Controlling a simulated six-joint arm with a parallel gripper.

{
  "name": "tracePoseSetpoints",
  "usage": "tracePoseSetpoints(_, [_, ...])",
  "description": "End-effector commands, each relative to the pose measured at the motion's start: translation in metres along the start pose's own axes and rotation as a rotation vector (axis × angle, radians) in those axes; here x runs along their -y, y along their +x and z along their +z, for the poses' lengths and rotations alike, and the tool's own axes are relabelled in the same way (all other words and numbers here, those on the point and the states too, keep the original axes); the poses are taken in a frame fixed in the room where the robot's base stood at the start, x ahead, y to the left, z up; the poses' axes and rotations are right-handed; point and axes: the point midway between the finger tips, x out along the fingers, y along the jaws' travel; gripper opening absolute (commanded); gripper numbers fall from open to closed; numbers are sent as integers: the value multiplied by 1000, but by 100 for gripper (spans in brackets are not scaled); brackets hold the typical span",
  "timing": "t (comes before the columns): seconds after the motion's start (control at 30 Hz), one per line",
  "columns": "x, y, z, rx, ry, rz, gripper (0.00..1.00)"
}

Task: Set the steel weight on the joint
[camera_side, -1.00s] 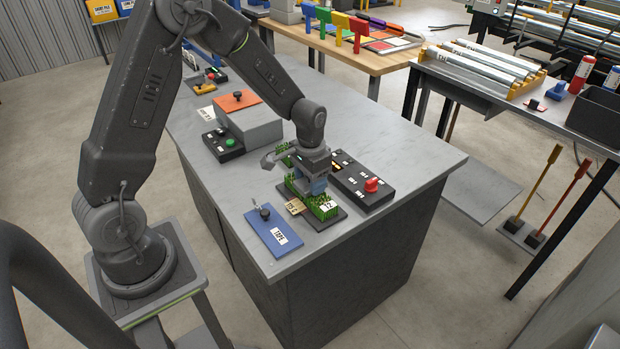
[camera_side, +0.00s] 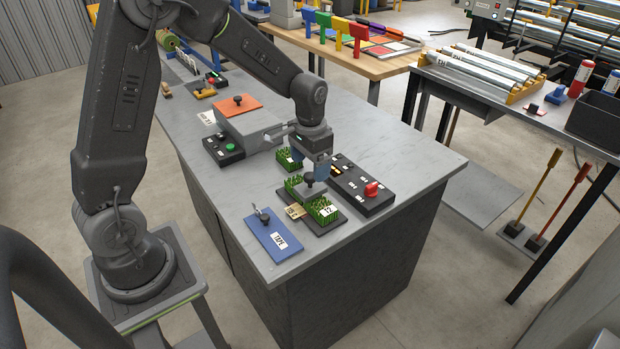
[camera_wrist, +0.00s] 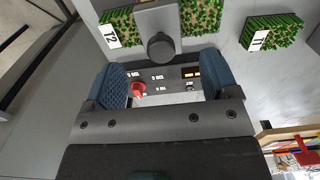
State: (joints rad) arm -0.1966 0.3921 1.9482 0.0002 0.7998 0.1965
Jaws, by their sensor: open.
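The steel weight (camera_side: 313,190), a grey block with a dark round knob, sits between two turf pieces, across the joint. In the wrist view the weight (camera_wrist: 146,17) spans the gap between the turf marked T2 (camera_wrist: 126,18) and the other turf piece (camera_wrist: 201,15); the T2 piece (camera_side: 325,211) is the nearer one in the side view. Both lie on a dark base plate (camera_side: 330,226). My gripper (camera_side: 314,170) is open and empty just above the weight, its blue fingers apart from the knob. The joint is hidden under the weight.
A turf piece marked T1 (camera_side: 288,159) lies behind. The bench's right side is clear.

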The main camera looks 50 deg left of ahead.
Motion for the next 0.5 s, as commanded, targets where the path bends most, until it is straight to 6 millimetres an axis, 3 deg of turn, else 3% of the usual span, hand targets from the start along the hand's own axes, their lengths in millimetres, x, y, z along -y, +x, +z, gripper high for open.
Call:
tracePoseSetpoints(0.2, [0, -40, -1, -3, 0, 0, 80])
tracePoseSetpoints(0.5, [-7, -72, 9, -29, 2, -5, 80])
